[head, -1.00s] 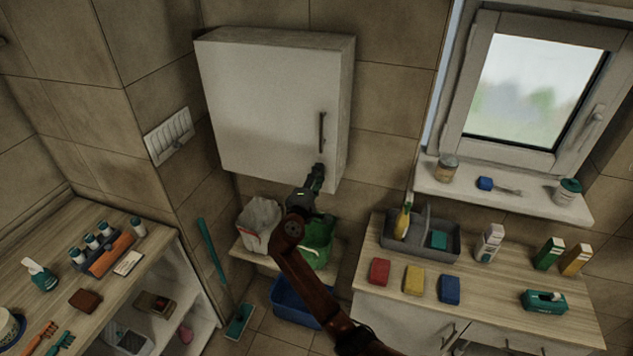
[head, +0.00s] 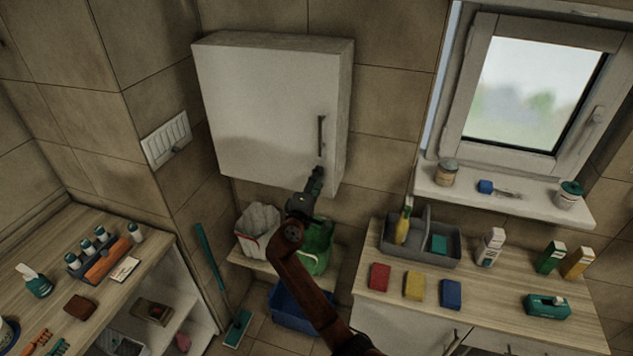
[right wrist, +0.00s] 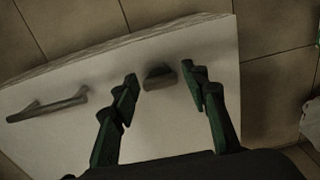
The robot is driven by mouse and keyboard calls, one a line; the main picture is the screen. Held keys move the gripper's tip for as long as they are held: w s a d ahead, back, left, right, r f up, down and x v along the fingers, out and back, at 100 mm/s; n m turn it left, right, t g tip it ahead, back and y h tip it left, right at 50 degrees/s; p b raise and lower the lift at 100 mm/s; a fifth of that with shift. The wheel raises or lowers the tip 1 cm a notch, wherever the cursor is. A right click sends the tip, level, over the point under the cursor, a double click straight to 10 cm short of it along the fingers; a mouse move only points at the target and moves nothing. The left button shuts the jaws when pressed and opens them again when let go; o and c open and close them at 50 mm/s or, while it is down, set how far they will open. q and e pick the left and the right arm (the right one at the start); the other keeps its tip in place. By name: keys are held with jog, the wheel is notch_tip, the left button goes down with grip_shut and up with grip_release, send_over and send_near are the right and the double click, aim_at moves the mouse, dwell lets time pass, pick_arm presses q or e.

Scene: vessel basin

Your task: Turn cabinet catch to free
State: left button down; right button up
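The white wall cabinet (head: 260,105) hangs shut on the tiled wall, with a dark vertical handle (head: 322,135) near the right edge of its door. In the right wrist view the handle (right wrist: 48,103) lies at the left. The catch, a small dark knob (right wrist: 159,77), shows on the door between my fingertips. My right gripper (head: 318,172) is at the lower right of the door, below the handle. In the right wrist view the right gripper (right wrist: 160,80) is open, with a finger on either side of the catch and a gap to each. The gripper hides the catch in the head view. My left gripper is not in view.
Below the cabinet are a bench with a white bag (head: 258,228) and a green container (head: 317,245), and a blue bin (head: 293,308). A grey caddy (head: 450,250) and sponges stand on the right counter. The window is at the right.

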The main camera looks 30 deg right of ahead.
jog(key=shift+o, duration=0.6)
jog(key=shift+a, duration=0.1)
jog(key=v, duration=1.2)
